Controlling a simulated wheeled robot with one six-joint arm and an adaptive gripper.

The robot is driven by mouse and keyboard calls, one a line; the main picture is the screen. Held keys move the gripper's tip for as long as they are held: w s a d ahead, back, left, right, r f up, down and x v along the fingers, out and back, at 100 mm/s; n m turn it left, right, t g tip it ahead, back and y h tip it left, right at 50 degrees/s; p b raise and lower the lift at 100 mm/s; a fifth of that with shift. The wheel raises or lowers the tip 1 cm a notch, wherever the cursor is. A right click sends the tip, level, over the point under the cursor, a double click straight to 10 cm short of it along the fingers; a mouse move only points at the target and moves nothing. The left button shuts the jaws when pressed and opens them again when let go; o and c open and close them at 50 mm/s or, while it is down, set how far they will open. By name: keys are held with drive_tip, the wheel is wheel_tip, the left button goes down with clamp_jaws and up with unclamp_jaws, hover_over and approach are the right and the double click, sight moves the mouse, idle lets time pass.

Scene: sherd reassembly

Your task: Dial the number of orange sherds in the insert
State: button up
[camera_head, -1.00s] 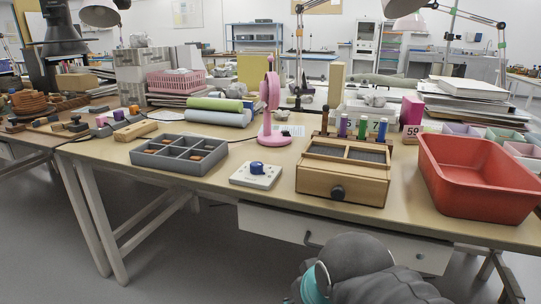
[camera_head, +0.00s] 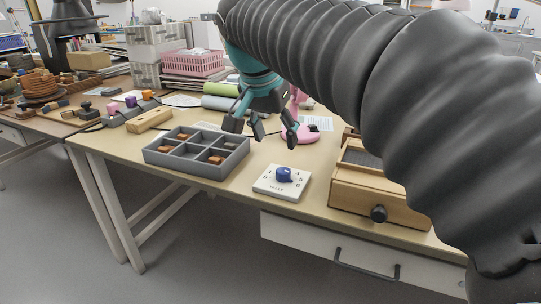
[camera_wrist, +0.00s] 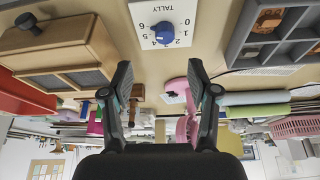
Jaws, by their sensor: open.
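The grey insert (camera_head: 195,168) is a divided tray on the table. Orange-brown sherds lie in some of its compartments, such as one at the back (camera_head: 183,136) and one at the front right (camera_head: 215,159); dividers partly hide the contents. The white dial plate (camera_head: 268,189), marked TALLY with numbers, lies right of the insert and carries a blue knob (camera_head: 284,174). In the wrist view the knob (camera_wrist: 166,32) shows inverted among its numbers; I cannot tell its setting. My gripper (camera_head: 262,130) is open and empty, above the table behind the insert and dial, apart from both.
A wooden box with a dark knob (camera_head: 378,213) stands right of the dial. A pink stand (camera_head: 300,133) is behind the dial. A wooden block (camera_head: 149,121) lies left of the insert. Bare tabletop surrounds the dial. My arm covers the right side.

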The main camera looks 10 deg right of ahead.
sight(283, 170)
drive_tip(key=shift+m, duration=0.4)
drive_tip(key=x, duration=0.4)
drive_tip(key=w+x, duration=0.1)
drive_tip(key=x, duration=0.8)
drive_tip(key=shift+w+r, duration=0.15)
drive_tip(key=shift+r, duration=0.15)
clamp_jaws()
